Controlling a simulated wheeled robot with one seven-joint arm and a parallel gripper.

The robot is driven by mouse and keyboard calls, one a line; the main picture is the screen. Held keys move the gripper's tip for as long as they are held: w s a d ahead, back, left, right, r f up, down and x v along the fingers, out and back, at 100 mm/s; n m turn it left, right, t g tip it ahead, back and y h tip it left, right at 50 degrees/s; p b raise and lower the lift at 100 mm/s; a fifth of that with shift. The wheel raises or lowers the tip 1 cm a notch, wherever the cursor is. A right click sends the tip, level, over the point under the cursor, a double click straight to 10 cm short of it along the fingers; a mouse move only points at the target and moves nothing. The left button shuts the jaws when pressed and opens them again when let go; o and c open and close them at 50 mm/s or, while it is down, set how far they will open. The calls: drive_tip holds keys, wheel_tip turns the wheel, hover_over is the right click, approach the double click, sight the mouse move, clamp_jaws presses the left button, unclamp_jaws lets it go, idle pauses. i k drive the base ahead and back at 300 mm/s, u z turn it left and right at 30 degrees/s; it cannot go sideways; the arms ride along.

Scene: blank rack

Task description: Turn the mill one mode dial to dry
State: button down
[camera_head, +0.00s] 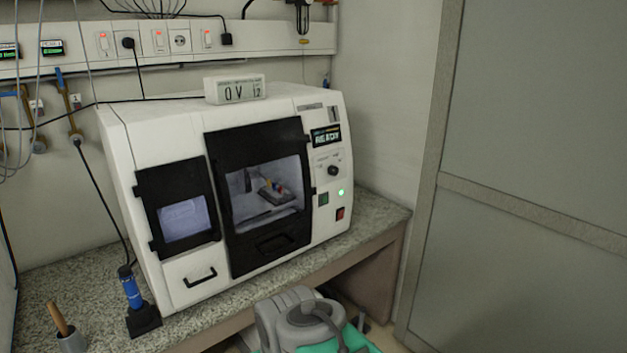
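A white milling machine (130,125) stands on the speckled counter. Its control panel is on the right side of the front. A small black round dial (333,171) sits there under a display (326,136) that seems to read READY. The lettering around the dial is too small to read, and I cannot tell which mode it points to. Nothing covers the dial. My gripper's fingers do not show.
The machine's dark-framed doors (270,262) are shut. Below the dial are a green light (341,192) and a red switch (340,213). A grey panelled surface (530,120) rises at right.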

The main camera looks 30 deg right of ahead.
sight(332, 170)
drive_tip(key=z, duration=1.15)
drive_tip(key=i, duration=0.7)
drive_tip(key=u, duration=1.9)
